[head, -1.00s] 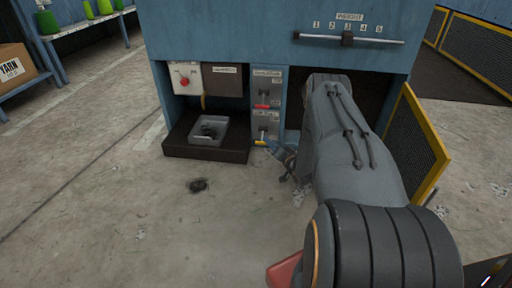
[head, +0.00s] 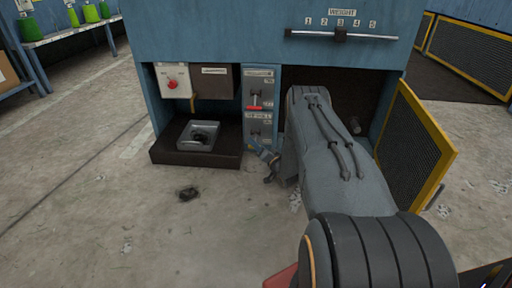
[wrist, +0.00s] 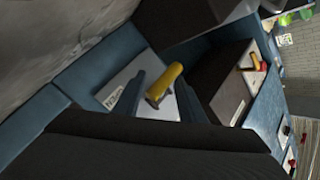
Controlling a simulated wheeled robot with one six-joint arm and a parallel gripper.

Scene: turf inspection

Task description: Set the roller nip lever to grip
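The lever with a yellow handle (wrist: 165,82) stands out from a pale plate (wrist: 125,80) in the wrist view. I take it for the roller nip lever, but its label is too small to read surely. My gripper (wrist: 160,84) is open, with one blue finger on each side of the handle; I cannot tell whether either touches it. In the head view my gripper (head: 266,157) is low at the front of the lower lever plate (head: 259,124). The yellow handle cannot be made out there.
A red-handled lever (head: 254,108) sits on the plate just above. To its left are a control box with a red knob (head: 172,84) and a grey tray (head: 199,135) on a dark ledge. A yellow-framed mesh door (head: 415,135) stands open at right.

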